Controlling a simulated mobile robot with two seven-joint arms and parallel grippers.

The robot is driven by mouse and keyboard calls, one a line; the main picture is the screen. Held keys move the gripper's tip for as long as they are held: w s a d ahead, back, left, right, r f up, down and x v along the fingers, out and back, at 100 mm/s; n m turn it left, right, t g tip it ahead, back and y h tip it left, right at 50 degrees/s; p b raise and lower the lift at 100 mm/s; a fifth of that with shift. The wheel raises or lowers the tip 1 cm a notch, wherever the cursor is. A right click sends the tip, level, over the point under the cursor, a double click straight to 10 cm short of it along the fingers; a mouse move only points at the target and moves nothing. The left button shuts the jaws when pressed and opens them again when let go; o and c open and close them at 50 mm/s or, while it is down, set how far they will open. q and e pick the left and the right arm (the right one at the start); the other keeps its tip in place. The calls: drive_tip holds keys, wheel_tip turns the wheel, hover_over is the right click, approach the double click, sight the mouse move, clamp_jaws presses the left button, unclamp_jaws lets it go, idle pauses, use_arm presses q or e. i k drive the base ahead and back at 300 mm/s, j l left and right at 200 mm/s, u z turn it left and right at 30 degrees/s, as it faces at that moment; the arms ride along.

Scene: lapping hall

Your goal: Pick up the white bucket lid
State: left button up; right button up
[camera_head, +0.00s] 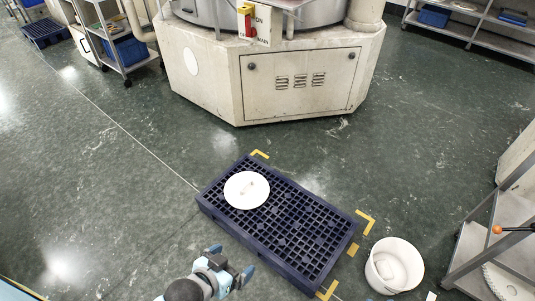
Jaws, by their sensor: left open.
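My left gripper (229,261) is at the bottom of the view, by the pallet's near left side. It is open and empty, apart from the lid and nearer to me. A white bucket (393,266) without a lid stands on the floor to the right of the pallet; something pale shows inside it. My right gripper is not in view.
Yellow corner marks (366,222) lie on the green floor around the pallet. A large cream machine (269,76) stands behind it. A metal rack (489,239) stands at the right edge, close to the bucket. The floor left of the pallet is clear.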

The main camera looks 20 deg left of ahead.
sight(247, 189)
drive_tip(key=u, duration=0.8)
drive_tip(key=z, duration=1.8)
drive_tip(key=u, duration=1.8)
